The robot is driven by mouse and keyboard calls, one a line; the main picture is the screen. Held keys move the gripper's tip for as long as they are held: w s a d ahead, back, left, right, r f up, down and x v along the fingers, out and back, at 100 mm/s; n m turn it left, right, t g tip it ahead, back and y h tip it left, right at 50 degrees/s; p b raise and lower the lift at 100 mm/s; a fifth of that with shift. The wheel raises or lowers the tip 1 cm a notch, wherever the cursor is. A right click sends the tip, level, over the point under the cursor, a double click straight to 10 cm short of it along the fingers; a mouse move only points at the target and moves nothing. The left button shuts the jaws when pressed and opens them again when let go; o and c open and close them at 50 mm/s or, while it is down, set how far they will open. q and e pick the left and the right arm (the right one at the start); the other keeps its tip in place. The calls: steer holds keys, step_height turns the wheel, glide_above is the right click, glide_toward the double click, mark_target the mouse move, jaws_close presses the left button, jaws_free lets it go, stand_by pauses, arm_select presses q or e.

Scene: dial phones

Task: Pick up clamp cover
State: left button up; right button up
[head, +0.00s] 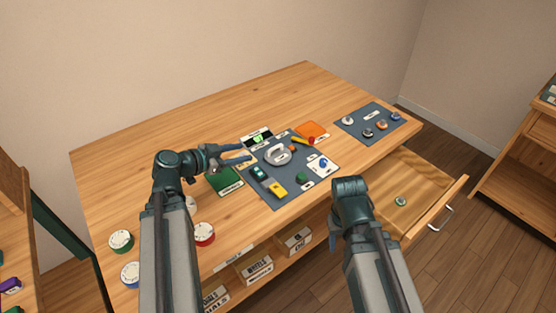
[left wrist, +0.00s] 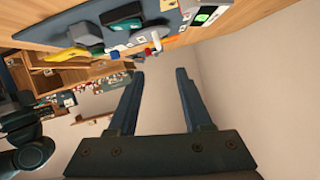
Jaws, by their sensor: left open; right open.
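A pale grey, arched part (head: 277,154) stands on the dark mat (head: 262,195) in the middle of the table; it may be the clamp cover, but its label is too small to read. My left gripper (head: 240,153) is just left of this part, at the mat's left edge, open with nothing between its fingers. In the left wrist view the two fingers (left wrist: 160,76) are spread and empty, with the mat and parts along the top edge.
A yellow-and-grey tool (head: 278,189), a green box (head: 224,181) and an orange pad (head: 312,130) lie nearby. A second mat (head: 357,118) holds several round parts. An open drawer (head: 420,180) juts out at right. Several dials (head: 204,234) stand at the front left.

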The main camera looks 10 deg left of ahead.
mark_target(271, 149)
arm_select(q)
steer(key=b+x, duration=0.3)
steer(key=x, duration=0.4)
steer(key=shift+w+d+f, duration=0.15)
steer(key=shift+w+f, duration=0.1)
steer(key=shift+w, duration=0.05)
steer(key=shift+w+d, duration=0.25)
steer(key=shift+w, duration=0.1)
steer(key=shift+f, duration=0.1)
steer(key=b+x, duration=0.1)
steer(key=x, duration=0.1)
steer(key=b+x, duration=0.1)
steer(key=x, duration=0.2)
steer(key=shift+s+f+b, duration=0.15)
steer(key=shift+f+b, duration=0.15)
steer(key=shift+b, duration=0.1)
jaws_close()
